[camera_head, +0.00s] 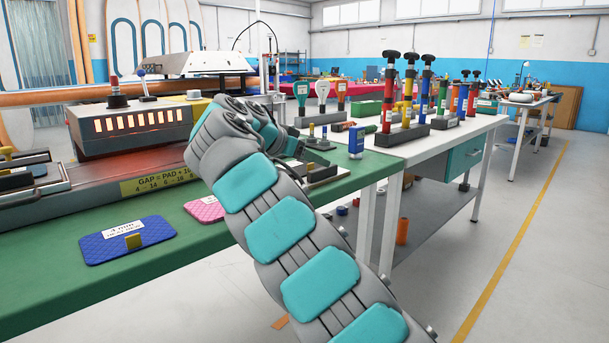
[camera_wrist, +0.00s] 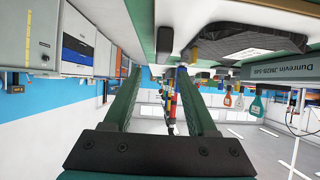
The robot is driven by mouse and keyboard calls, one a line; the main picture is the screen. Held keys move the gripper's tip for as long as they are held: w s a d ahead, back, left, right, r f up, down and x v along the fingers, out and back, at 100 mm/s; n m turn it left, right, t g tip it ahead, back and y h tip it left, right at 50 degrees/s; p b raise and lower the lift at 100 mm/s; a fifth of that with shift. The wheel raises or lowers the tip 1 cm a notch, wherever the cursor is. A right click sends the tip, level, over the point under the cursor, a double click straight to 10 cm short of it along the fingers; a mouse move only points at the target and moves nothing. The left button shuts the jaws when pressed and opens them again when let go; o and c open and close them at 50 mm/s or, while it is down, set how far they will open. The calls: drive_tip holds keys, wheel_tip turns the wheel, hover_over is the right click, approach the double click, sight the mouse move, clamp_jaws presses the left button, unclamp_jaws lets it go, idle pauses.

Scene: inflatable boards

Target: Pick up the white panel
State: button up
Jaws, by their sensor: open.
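My gripper (camera_wrist: 158,72) shows in the wrist view with its two green fingers spread apart. Nothing is held between them. In the head view the gripper end is mostly hidden behind my own wrist, above the green bench. I cannot pick out with certainty a white panel in either view. A pale grey-white panel with a yellow strip (camera_wrist: 32,42) stands at the upper left of the wrist view, outside the fingers. I cannot tell whether it is the task's panel.
The green bench (camera_head: 45,247) bears a blue pad (camera_head: 110,245), a pink pad (camera_head: 207,209) and a heater-like machine (camera_head: 130,125). A rack of coloured black-topped posts (camera_head: 402,135) stands on the white table to the right. The floor with the yellow line (camera_head: 510,240) is clear.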

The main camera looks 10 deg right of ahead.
sight(321, 168)
drive_tip(key=shift+w+d+f, duration=0.6)
drive_tip(key=shift+d+f, duration=0.2)
drive_tip(key=shift+f, duration=0.2)
drive_tip(key=shift+w+d+f, duration=0.6)
drive_tip(key=shift+d+f, duration=0.2)
drive_tip(key=shift+f, duration=0.15)
clamp_jaws()
